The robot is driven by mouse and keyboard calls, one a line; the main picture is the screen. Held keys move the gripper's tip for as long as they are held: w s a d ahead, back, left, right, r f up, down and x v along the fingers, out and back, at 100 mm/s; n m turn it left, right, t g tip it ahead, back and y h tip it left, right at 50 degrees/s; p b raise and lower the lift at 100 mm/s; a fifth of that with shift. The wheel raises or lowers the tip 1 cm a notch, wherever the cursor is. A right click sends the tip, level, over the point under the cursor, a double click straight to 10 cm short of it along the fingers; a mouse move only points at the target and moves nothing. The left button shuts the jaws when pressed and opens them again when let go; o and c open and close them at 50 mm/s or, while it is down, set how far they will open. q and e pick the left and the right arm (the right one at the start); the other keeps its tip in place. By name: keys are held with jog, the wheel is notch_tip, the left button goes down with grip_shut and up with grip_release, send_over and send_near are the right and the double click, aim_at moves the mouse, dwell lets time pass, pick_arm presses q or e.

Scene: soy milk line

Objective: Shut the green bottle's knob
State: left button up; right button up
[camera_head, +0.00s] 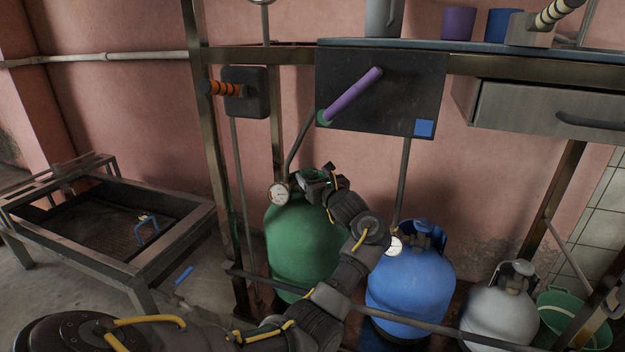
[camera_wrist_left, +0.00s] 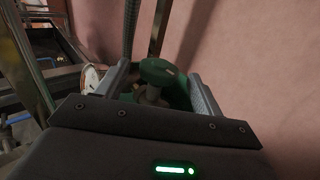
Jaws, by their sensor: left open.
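The green bottle (camera_head: 300,243) stands on the floor below the dark panel, with a round gauge (camera_head: 279,193) at its top left. My left gripper (camera_head: 318,182) is at the top of this bottle and hides most of its valve in the head view. In the left wrist view, the green knob (camera_wrist_left: 157,71) sits on its stem between the two grey fingers of my left gripper (camera_wrist_left: 160,75). The fingers are open, one on each side of the knob, with a visible gap on the right. Whether the left finger touches it, I cannot tell. My right gripper is not in view.
A blue bottle (camera_head: 410,285) and a grey bottle (camera_head: 499,312) stand to the right, behind a low metal rail (camera_head: 440,328). The dark panel with a purple lever (camera_head: 352,95) hangs above. A metal-framed basin (camera_head: 165,262) stands at the left.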

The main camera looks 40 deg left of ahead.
pick_arm(q)
jog(key=shift+x, duration=0.8)
jog(key=shift+a, duration=0.1)
jog(key=c, duration=0.9)
